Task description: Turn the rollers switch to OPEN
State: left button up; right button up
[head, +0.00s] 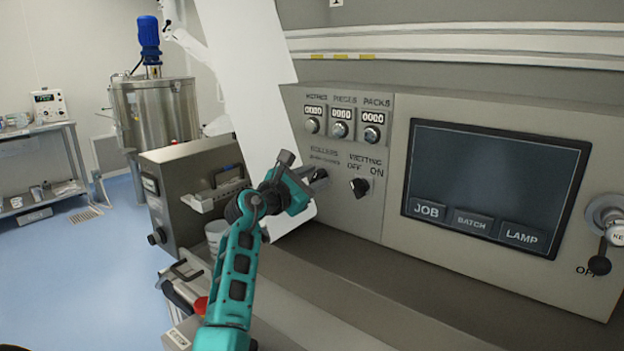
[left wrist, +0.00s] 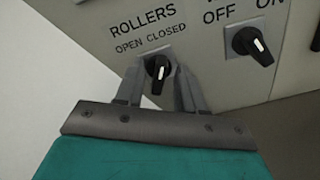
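The rollers switch (left wrist: 157,68) is a small black knob with a white mark, under the labels ROLLERS and OPEN CLOSED in the left wrist view. The knob stands roughly upright, its white mark slightly right of its middle. My left gripper (left wrist: 158,88) has its two grey fingers apart, one on each side of the knob. A small gap seems to show on each side; contact is not clear. In the head view my left gripper (head: 302,172) is at the panel below the ROLLERS label and largely hides the switch. My right gripper is not in view.
The black wetting switch (head: 359,187) is close to the right, with OFF and ON labels. Three counters with knobs (head: 341,130) sit above. A dark screen (head: 497,185) and a key switch (head: 608,222) are farther right. A ledge (head: 350,280) runs below the panel.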

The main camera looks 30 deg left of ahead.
pick_arm(q)
jog(key=shift+c, duration=0.4)
grip_shut()
jog(key=n, duration=0.6)
jog(key=shift+a+n, duration=0.1)
jog(key=shift+n, duration=0.2)
jog(key=n, duration=0.5)
jog(key=shift+a+f, duration=0.1)
jog(key=shift+n, duration=0.4)
jog(key=shift+o, duration=0.4)
grip_release()
jog(key=s+a, duration=0.1)
jog(key=s, duration=1.2)
jog(key=shift+b, duration=0.35)
